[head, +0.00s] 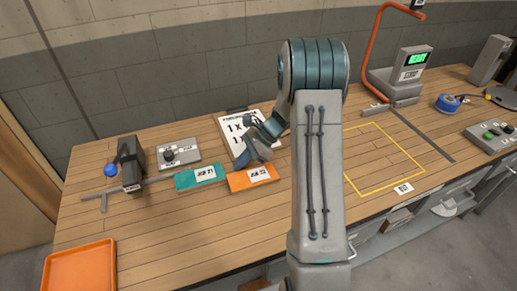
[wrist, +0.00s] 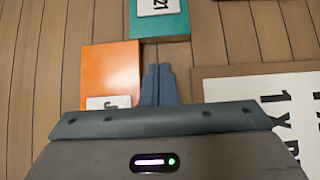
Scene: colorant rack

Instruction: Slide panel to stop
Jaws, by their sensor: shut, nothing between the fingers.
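A short crossbar (head: 103,200) lies at the rail's left end. My gripper (head: 262,157) is over the middle of the bench, well to the right of the panel. Its fingers (wrist: 158,72) are together and empty in the wrist view, beside an orange block. The panel is not in the wrist view.
A printed sheet (head: 232,128) is near my gripper. An orange tray (head: 80,270) is front left. The yellow-outlined area (head: 384,160) is clear.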

